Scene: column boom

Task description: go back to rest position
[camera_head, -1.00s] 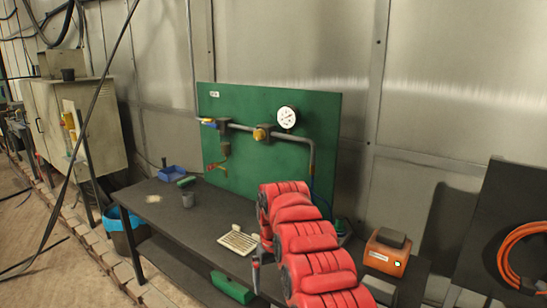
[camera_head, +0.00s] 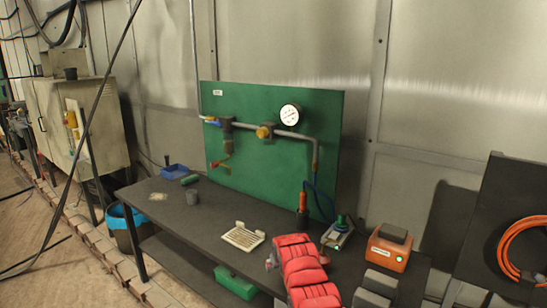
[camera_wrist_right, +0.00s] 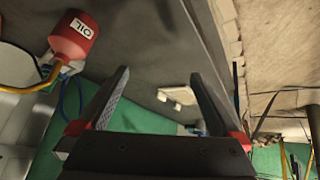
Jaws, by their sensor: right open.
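My right arm (camera_head: 303,272) comes in from the bottom of the head view, red and segmented, over the front of the dark bench. Its gripper is hard to make out there. In the right wrist view my right gripper (camera_wrist_right: 158,73) is open, its two dark fingers apart with nothing between them. A pale slotted tray (camera_head: 243,236) lies on the bench left of the arm; a pale piece, perhaps this tray, shows beyond the fingers in the wrist view (camera_wrist_right: 178,95). My left gripper is not in view.
A green panel (camera_head: 265,170) with pipe and gauge stands behind. A red can labelled OIL (camera_wrist_right: 73,35) shows in the wrist view.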

